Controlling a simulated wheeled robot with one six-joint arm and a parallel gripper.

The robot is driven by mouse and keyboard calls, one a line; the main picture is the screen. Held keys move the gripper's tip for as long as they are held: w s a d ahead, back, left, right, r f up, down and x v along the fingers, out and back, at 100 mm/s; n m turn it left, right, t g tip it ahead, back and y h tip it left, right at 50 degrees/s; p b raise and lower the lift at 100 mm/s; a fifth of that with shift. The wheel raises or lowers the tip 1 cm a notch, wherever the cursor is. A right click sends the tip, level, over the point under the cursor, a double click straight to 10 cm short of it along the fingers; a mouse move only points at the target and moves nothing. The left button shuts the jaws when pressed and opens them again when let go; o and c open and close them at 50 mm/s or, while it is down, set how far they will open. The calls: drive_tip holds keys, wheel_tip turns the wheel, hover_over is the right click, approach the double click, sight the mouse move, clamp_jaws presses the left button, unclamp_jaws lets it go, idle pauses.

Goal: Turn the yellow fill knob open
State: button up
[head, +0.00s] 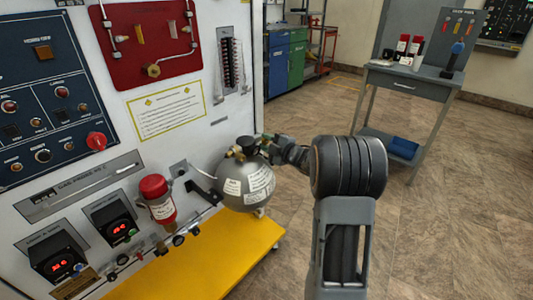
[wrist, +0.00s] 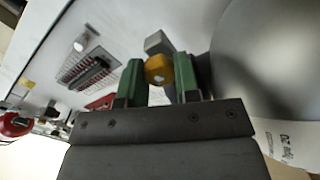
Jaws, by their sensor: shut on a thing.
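The yellow fill knob (wrist: 158,69) shows in the wrist view between the two green fingers of my gripper (wrist: 160,66). The fingers are shut on it from both sides. A grey block sits just behind the knob. In the head view my gripper (head: 270,140) is at the upper right of the grey spherical bottle (head: 246,190), near its top fitting. I cannot make out the yellow knob there, as the gripper covers that spot. The bottle's grey side (wrist: 265,60) fills the right of the wrist view.
The white trainer panel (head: 225,20) stands behind and left of the bottle. A red cylinder (head: 157,198) and gauge lines are left of it. A yellow platform (head: 215,265) lies below. A grey side table (head: 415,82) stands at the back right, with open floor around it.

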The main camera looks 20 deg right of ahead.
drive_tip(key=n+b, duration=0.2)
drive_tip(key=b, duration=0.1)
drive_tip(key=n+b, duration=0.2)
drive_tip(key=f+n+b, duration=0.1)
drive_tip(key=n+b, duration=0.1)
drive_tip(key=b, duration=0.1)
drive_tip(key=shift+a+n+b, duration=0.1)
drive_tip(key=shift+n+b, duration=0.2)
drive_tip(key=n+b, duration=0.2)
drive_tip(key=b, duration=0.1)
drive_tip(key=shift+r+n, duration=0.1)
drive_tip(key=shift+n, duration=0.2)
drive_tip(key=n+b, duration=0.1)
drive_tip(key=n, duration=0.1)
drive_tip(key=shift+r+n+b, duration=0.1)
drive_tip(key=shift+n+b, duration=0.2)
drive_tip(key=shift+n, duration=0.1)
drive_tip(key=n, duration=0.3)
drive_tip(key=shift+n, duration=0.3)
drive_tip(key=n, duration=0.3)
drive_tip(key=shift+n, duration=0.3)
drive_tip(key=n, duration=0.6)
drive_tip(key=shift+d, duration=0.2)
drive_tip(key=shift+n, duration=0.4)
